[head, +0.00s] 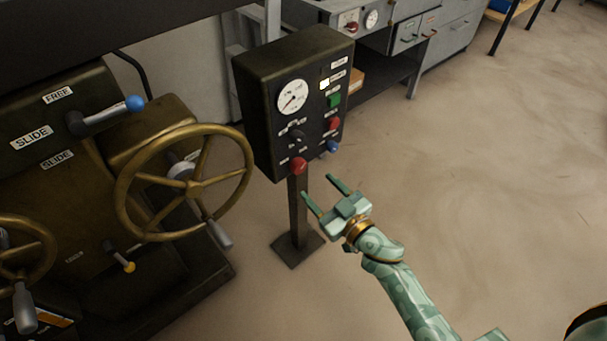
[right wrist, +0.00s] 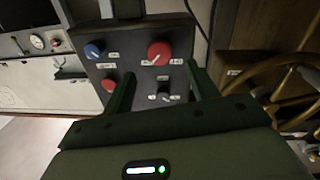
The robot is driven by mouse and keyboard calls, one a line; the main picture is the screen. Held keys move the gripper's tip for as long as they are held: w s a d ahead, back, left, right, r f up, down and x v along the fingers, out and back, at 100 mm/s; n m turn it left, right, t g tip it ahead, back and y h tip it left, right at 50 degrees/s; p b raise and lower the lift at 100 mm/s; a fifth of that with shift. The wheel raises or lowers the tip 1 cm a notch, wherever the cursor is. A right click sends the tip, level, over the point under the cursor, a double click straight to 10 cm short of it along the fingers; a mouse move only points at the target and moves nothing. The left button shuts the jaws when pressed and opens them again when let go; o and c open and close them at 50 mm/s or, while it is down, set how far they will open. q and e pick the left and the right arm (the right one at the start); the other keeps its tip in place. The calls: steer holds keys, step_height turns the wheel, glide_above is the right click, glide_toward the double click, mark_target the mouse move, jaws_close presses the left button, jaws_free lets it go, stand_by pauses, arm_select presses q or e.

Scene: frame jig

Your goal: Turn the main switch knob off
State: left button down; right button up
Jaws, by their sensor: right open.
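The control box (head: 258,110) stands on a post beside the machine. A black rotary knob (head: 295,133) is on the lower left of its face, with small labels around it too small to read; I take it as the main switch knob. It also shows in the right wrist view (right wrist: 163,93), between the fingers in the picture. My right gripper (head: 317,186) is open and empty, in front of and below the box, apart from the knob. The knob's exact pointing direction is hard to tell. My left gripper is not in view.
A brass handwheel (head: 185,184) stands close on the left. The floor at right is clear.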

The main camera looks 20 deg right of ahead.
mark_target(301, 169)
steer(key=b+x, duration=0.1)
steer(key=x, duration=0.4)
steer(key=shift+f, duration=0.15)
steer(key=shift+x, duration=0.75)
steer(key=c, duration=1)
